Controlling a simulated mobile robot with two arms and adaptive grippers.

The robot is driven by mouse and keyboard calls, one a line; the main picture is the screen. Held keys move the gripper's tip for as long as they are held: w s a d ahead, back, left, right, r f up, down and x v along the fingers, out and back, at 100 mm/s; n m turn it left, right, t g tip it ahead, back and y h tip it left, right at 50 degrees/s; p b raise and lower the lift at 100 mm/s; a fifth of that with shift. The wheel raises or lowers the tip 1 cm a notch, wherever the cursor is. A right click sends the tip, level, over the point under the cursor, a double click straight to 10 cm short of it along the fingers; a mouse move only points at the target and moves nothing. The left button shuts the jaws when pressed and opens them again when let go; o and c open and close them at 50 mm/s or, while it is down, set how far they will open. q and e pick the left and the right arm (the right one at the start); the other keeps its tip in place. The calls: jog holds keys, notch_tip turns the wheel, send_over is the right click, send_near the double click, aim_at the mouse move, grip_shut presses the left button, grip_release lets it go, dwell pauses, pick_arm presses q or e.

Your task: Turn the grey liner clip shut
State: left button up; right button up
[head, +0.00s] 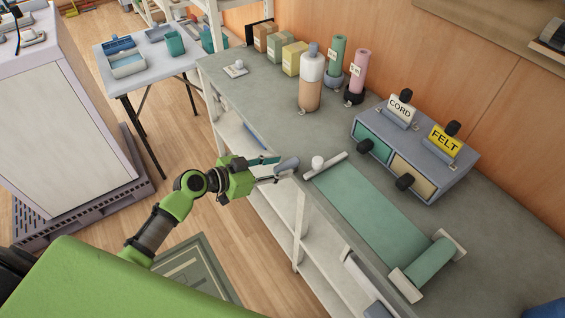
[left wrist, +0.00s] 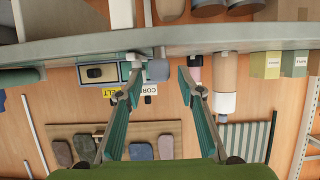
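My left gripper (head: 270,170) is just off the bench edge, beside the clip. Its two teal-padded fingers (left wrist: 159,82) are spread open with nothing held. I cannot tell whether a fingertip touches the clip. My right gripper is not in view.
A white knob (head: 317,162) and a pale bar (head: 325,165) lie close by the clip.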

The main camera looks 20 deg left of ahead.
pick_arm(q)
jog(key=shift+x, duration=1.05)
grip_shut()
